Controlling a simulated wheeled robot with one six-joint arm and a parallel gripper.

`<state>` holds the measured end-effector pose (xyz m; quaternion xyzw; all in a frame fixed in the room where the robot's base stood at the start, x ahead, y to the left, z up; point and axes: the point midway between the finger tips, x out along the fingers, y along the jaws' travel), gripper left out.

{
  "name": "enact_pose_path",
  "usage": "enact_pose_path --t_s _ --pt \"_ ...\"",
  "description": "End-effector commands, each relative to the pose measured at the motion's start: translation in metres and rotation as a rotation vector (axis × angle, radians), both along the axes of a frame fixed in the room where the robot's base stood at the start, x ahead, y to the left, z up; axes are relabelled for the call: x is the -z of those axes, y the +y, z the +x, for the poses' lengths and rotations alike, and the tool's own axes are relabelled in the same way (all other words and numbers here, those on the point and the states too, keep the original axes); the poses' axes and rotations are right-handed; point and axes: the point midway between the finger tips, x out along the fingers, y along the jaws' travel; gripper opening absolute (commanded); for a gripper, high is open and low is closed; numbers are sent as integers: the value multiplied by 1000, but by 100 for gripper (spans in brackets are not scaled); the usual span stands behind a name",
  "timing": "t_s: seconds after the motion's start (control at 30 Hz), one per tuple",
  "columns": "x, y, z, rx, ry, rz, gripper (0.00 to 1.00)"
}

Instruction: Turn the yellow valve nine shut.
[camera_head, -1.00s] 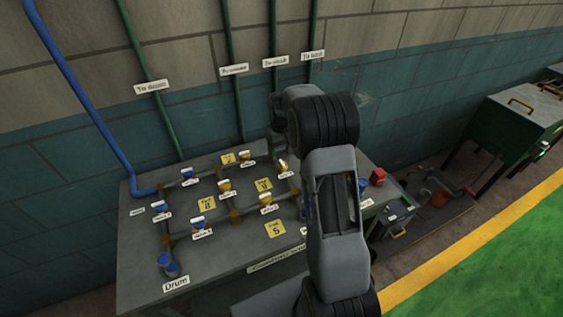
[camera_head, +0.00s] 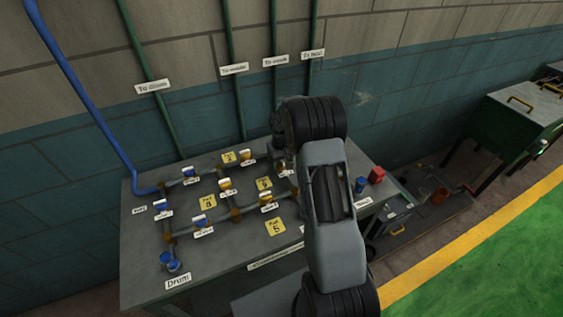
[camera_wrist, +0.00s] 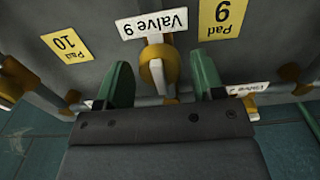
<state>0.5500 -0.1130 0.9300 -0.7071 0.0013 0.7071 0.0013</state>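The yellow valve nine (camera_wrist: 156,68) is in the wrist view, beside its white label "Valve 9" (camera_wrist: 153,24), which appears upside down. My gripper (camera_wrist: 162,78) is open, with one green finger on each side of the valve handle. Gaps show between the handle and both fingers, so it is not clamped. In the head view my gripper (camera_head: 279,140) is over the back right part of the pipe board, and my arm hides most of this valve there.
The grey bench (camera_head: 140,270) carries pipes with several other valves, blue ones (camera_head: 163,208) and yellow ones (camera_head: 224,185), close together. Yellow pads (camera_head: 276,227) lie between them. A blue can (camera_head: 360,185) and a red block (camera_head: 377,175) stand at the right. The wall is close behind.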

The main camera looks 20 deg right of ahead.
Motion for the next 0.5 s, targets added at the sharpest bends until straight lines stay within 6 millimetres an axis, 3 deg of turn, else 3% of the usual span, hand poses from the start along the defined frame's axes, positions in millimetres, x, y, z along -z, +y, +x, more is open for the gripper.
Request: enact_pose_path --t_s 0.07,0.4,0.5 --pt "0 0 0 0 0 0 54" --pt "0 0 0 0 0 0 22" --pt "0 0 0 2 0 0 20"
